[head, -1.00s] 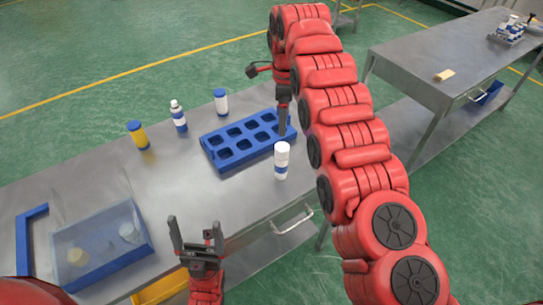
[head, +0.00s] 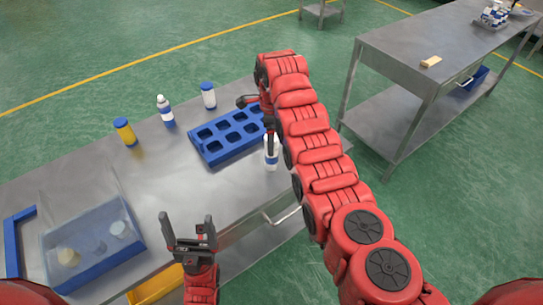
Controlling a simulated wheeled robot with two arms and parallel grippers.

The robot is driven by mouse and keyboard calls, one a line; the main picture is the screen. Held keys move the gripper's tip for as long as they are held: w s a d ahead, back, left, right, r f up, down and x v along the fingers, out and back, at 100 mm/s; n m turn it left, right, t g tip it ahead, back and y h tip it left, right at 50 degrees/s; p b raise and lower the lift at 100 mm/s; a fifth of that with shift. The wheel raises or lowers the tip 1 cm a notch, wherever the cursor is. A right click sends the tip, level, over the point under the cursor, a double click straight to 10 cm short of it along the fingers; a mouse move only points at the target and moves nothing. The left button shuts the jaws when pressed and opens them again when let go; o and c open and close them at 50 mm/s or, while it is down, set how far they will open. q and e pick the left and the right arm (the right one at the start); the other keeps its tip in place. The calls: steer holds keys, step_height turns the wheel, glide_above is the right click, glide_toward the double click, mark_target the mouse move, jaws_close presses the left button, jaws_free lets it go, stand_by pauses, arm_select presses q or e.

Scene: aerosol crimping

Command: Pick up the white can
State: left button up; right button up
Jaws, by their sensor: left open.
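The white can (head: 271,158) stands upright on the metal table, just in front of the right end of the blue tray, with a blue band low on its side. My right gripper (head: 269,138) is at the upper part of this can, seen from behind its arm. Its fingers overlap the can in the picture, and I cannot tell if they touch it or how far apart they are. My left gripper (head: 188,222) is open and empty over the table's front edge, well left of the can.
The blue tray (head: 205,158) has several empty-looking pockets. Behind it stand a white can with blue cap (head: 208,97), a white bottle (head: 166,112) and a yellow can (head: 125,132). A clear-covered blue box (head: 100,268) is at left. A second table (head: 400,50) stands right.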

steer(key=shift+f+p, duration=0.35)
steer(key=shift+p, duration=0.15)
steer(key=shift+f+p, duration=0.4)
steer(key=shift+f, duration=0.4)
steer(key=shift+a+f+b, duration=0.1)
steer(key=shift+f+b, duration=0.4)
steer(key=shift+f, duration=0.2)
steer(key=shift+w+f, duration=0.1)
steer(key=shift+f, duration=0.5)
steer(key=shift+c, duration=0.7)
jaws_close()
steer(key=shift+r, duration=0.1)
